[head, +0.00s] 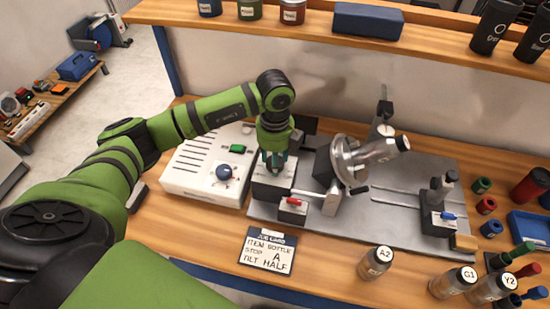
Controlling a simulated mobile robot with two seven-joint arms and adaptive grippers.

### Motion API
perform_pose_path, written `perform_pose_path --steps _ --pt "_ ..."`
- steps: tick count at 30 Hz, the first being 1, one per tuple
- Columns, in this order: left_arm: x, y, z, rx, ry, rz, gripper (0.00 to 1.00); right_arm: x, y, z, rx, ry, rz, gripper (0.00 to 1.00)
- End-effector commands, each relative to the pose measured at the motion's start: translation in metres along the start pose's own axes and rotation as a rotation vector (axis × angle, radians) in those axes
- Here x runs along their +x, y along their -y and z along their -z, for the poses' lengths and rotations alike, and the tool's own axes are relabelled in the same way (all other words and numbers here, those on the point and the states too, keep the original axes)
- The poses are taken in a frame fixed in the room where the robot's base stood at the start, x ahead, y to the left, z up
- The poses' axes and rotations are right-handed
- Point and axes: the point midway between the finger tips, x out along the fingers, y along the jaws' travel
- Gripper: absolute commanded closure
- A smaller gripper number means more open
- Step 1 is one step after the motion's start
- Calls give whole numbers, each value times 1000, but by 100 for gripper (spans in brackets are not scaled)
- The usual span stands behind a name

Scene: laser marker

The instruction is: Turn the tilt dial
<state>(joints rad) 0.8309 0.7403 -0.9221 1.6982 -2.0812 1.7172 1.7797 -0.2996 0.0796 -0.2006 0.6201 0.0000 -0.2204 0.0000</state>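My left gripper (273,162) points down over a grey block (268,190) at the left end of the metal fixture plate. Its fingers hide part of the block's top, and I cannot tell whether they are open or shut or touching anything. A dial on that block may be hidden beneath them. A job card (267,252) in front reads "ITEM BOTTLE A" and "TILT HALF". My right gripper is out of view.
A tilted metal chuck (352,160) stands right of the gripper. Bottle A2 (375,262) and several other bottles stand along the front. A shelf (300,25) overhangs the back.

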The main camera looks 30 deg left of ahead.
Motion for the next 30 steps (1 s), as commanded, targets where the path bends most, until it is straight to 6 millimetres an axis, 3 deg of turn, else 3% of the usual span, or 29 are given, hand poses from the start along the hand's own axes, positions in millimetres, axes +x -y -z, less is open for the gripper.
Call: perform_pose_path --steps 11,12,13,25,30 --pt "2 -1 2 -1 -4 -4 86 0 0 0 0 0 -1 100" --pt "2 -1 2 -1 -4 -4 42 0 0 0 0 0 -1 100" --pt "2 -1 2 -1 -4 -4 30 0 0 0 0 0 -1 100" --pt "-3 0 0 -2 0 0 30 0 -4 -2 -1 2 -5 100" --pt "-26 1 0 -2 1 4 30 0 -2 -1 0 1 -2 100"
